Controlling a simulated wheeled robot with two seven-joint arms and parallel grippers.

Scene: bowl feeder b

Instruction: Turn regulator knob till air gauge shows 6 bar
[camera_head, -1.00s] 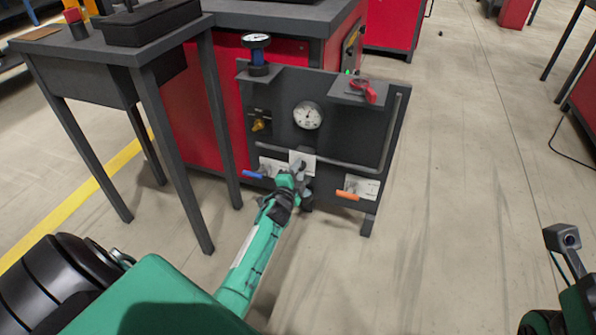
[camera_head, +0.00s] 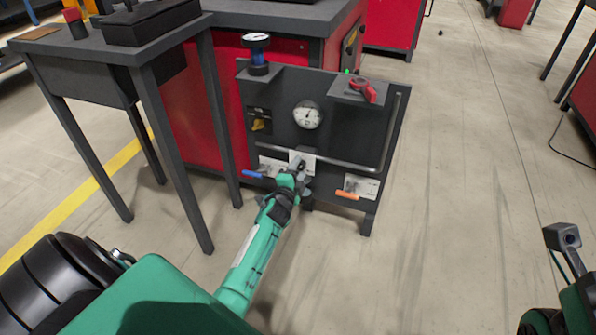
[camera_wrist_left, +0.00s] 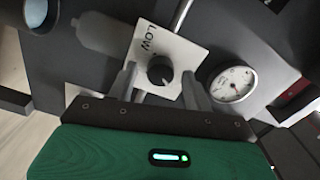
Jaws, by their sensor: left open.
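The regulator knob (camera_wrist_left: 160,72) is black and round, on a white plate (camera_wrist_left: 165,50) marked LOW. My left gripper (camera_head: 301,166) is at this plate, low on the dark panel. In the left wrist view its two grey fingers (camera_wrist_left: 162,84) stand apart, one on each side of the knob, and I cannot tell whether they touch it. The round white air gauge (camera_head: 307,115) is above the plate on the panel. It also shows right of the fingers in the wrist view (camera_wrist_left: 232,84); its reading is too small to tell. A grey part of my right arm shows at the right edge.
A blue handle (camera_head: 253,174) and an orange handle (camera_head: 347,195) flank the plate. A yellow knob (camera_head: 260,125), a grey pipe (camera_head: 345,163) and a red part (camera_head: 364,90) are on the panel. A dark table (camera_head: 150,55) stands left.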

